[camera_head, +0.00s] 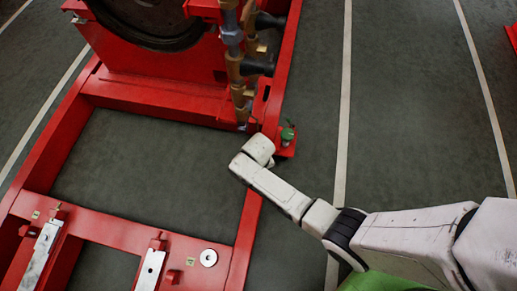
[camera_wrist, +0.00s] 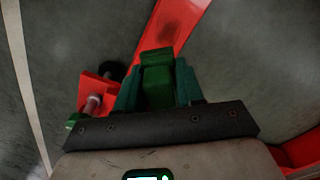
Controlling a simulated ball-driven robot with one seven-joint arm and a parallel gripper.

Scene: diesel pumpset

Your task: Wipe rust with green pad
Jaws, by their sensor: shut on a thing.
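My gripper (camera_wrist: 158,88) is shut on a green pad (camera_wrist: 157,62), which sticks out between its two dark green fingers in the wrist view. A dark, brownish patch that looks like rust (camera_wrist: 181,24) lies on a red frame beam (camera_wrist: 161,31), beyond the pad's tip. A strip of red beam shows between the pad and the dark patch in the picture; I cannot tell the true gap. In the head view the white end of my arm is over the right rail of the red frame (camera_head: 246,235), and it hides the fingers, pad and patch.
A small red bracket (camera_wrist: 88,88) with a metal rod and green part stands left of my gripper; it also shows in the head view (camera_head: 286,150). Brass and grey pipes (camera_head: 234,67) rise behind my arm. Open floor (camera_head: 420,120) lies to the right.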

